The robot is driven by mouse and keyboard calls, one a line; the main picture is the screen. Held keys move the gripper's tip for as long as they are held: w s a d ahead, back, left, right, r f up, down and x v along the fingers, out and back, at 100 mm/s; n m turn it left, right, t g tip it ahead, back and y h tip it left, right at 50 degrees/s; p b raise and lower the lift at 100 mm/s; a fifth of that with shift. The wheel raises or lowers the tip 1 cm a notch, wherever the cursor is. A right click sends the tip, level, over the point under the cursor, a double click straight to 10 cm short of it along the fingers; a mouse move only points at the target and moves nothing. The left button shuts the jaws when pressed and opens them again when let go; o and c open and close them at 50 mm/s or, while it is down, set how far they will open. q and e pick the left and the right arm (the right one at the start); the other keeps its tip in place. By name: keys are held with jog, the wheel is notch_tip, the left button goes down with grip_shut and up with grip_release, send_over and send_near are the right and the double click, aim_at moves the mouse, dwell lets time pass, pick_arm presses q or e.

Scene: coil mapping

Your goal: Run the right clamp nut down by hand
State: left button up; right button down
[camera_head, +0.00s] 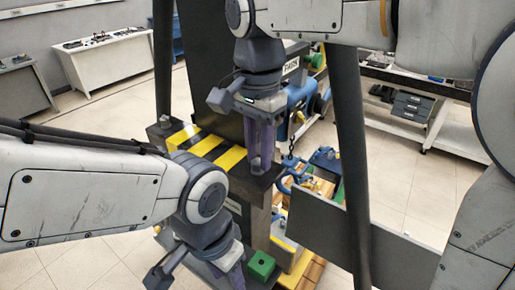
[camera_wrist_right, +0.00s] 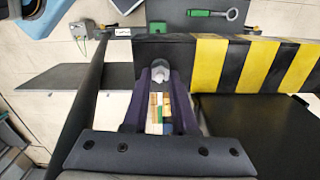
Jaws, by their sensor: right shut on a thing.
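My right gripper (camera_head: 257,166) points down at the right end of the yellow-and-black striped bar (camera_head: 225,152). In the right wrist view its purple fingers (camera_wrist_right: 161,84) are shut on a small grey rounded piece, the right clamp nut (camera_wrist_right: 162,72). The nut's thread and what lies under it are hidden by the fingers. My left gripper (camera_head: 232,276) is low at the bottom of the head view, pointing down, partly cut off by the frame edge; its fingertips are not clear.
A dark upright post (camera_head: 347,150) stands right of the gripper, beside a grey plate (camera_head: 395,245). A green block (camera_head: 262,264) sits below the bar. In the wrist view a green-handled wrench (camera_wrist_right: 207,13) lies on a grey surface. Workbenches (camera_head: 112,57) stand farther back.

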jog(key=shift+m, duration=0.8)
jog(key=c, duration=1)
grip_release()
jog(key=shift+f+m, duration=0.1)
jog(key=shift+m, duration=0.4)
jog(key=o, duration=0.4)
jog(key=shift+c, duration=0.2)
